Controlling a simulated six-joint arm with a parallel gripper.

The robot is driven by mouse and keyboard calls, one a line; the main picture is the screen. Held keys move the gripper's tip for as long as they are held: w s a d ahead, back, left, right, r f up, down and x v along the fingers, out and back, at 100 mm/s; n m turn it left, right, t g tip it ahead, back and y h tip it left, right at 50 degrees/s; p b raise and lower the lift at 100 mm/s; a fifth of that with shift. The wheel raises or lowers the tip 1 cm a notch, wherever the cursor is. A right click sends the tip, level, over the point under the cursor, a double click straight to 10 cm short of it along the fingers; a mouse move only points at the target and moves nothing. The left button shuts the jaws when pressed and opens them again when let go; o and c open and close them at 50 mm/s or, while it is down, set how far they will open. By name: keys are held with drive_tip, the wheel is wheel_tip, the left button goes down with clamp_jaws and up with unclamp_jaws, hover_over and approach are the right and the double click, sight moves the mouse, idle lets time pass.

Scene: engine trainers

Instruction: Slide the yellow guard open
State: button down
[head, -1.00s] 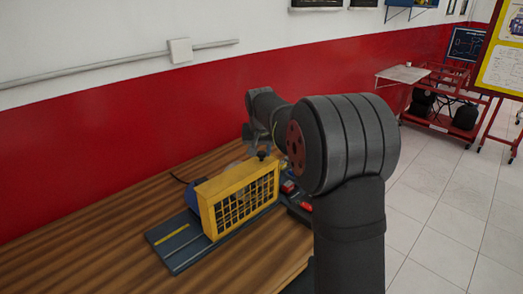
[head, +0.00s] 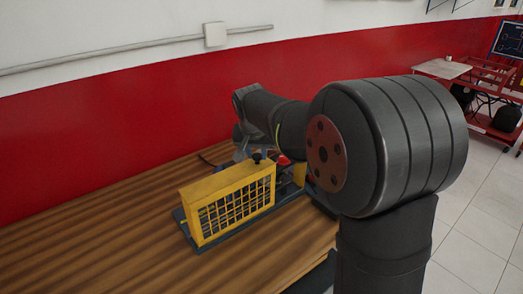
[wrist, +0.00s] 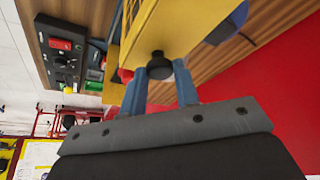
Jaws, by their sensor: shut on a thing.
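The yellow guard (head: 225,203), a box with a mesh front, stands on a dark base plate (head: 262,222) on the wooden bench. It covers the left end of the plate. A black knob (head: 257,158) sits on its top toward the right end. My gripper (head: 247,150) is at the knob, partly hidden by my own arm. In the wrist view, the blue fingers of my gripper (wrist: 159,88) stand on both sides of the knob (wrist: 159,66), shut on it. The guard (wrist: 185,22) fills the top middle there.
A control panel (wrist: 65,47) with red, green and black parts shows in the wrist view. Red parts (head: 284,160) show on the base right of the guard. Bare bench top (head: 90,240) lies left of the guard. A red wall (head: 100,140) runs behind the bench.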

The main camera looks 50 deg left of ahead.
drive_tip(key=c, duration=1.1)
unclamp_jaws()
drive_tip(key=v, duration=1.7)
drive_tip(key=shift+d+r, duration=0.1)
drive_tip(key=shift+r, duration=0.1)
drive_tip(key=x, duration=1.7)
drive_tip(key=shift+w+f, duration=0.1)
drive_tip(key=shift+f, duration=0.15)
drive_tip(key=shift+w, duration=0.1)
